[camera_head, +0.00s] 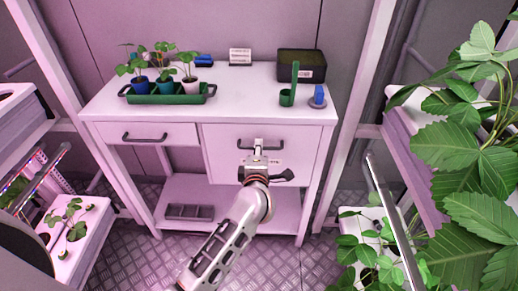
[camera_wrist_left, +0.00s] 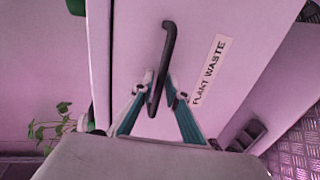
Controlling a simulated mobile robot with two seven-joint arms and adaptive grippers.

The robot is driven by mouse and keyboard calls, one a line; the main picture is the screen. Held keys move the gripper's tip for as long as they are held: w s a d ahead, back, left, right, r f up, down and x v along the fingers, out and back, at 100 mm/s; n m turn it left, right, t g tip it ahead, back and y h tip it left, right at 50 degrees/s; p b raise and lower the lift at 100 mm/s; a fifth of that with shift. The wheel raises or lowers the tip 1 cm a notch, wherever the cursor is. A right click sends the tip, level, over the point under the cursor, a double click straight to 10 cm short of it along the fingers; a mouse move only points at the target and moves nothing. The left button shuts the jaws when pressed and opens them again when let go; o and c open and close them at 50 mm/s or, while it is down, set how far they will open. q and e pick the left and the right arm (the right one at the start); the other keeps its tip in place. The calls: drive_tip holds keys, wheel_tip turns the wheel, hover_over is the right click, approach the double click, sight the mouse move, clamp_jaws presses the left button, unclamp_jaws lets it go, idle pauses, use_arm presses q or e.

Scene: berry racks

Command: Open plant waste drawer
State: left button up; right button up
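The plant waste drawer (camera_head: 290,149) is the deep white front on the right side of the bench, and it looks closed and flush. Its label reads PLANT WASTE in the left wrist view (camera_wrist_left: 211,70). Its dark bar handle (camera_wrist_left: 168,45) runs between the two fingers of my left gripper (camera_wrist_left: 160,82). The fingers look closed around the bar, with their tips near the drawer front. In the head view my left gripper (camera_head: 258,150) is at the drawer front and hides most of the handle. My right gripper is not in view.
A shallower drawer (camera_head: 148,134) with its own handle is on the left of the bench (camera_head: 235,100). A green tray (camera_head: 200,98) with potted seedlings, a dark box (camera_head: 301,66) and a green cup (camera_head: 287,98) stand on top. Leafy plants (camera_head: 475,190) crowd the right side.

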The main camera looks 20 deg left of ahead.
use_arm(q)
drive_tip(key=shift+w, duration=0.2)
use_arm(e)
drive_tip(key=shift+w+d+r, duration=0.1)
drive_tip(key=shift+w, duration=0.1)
use_arm(q)
drive_tip(key=shift+c, duration=0.3)
clamp_jaws()
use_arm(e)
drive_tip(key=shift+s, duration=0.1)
